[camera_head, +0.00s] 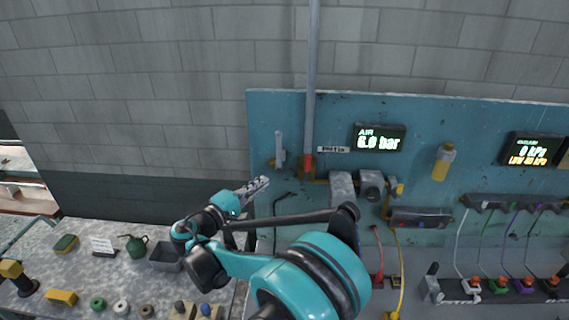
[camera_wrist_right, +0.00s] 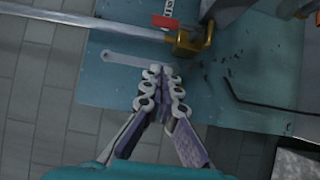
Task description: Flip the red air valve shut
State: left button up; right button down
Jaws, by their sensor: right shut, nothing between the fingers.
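The red air valve handle (camera_head: 307,162) shows at the foot of a grey vertical pipe (camera_head: 312,80) on the blue panel, above a brass fitting. In the right wrist view the red handle (camera_wrist_right: 166,22) lies near the top, beside the brass valve body (camera_wrist_right: 190,41). My right gripper (camera_head: 262,184) is below and left of the valve, its fingers together and empty. In the right wrist view its fingertips (camera_wrist_right: 161,72) are apart from the valve, and they overlap the end of a flat grey bar. My left gripper is not in view.
The flat grey bar (camera_head: 279,148) is on the panel left of the valve. The AIR display (camera_head: 379,138) reads 6.0 bar. A bent dark rod (camera_head: 290,197) and grey units (camera_head: 342,186) are right of the gripper. A bench (camera_head: 60,280) with small items stands at left.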

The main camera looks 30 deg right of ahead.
aim_at(307, 165)
jog(key=shift+d, duration=0.1)
jog(key=s+d+p+x, duration=0.1)
jog(key=s+x, duration=0.1)
jog(key=x, duration=1)
jog(key=shift+s+d, duration=0.15)
jog(key=shift+d, duration=0.35)
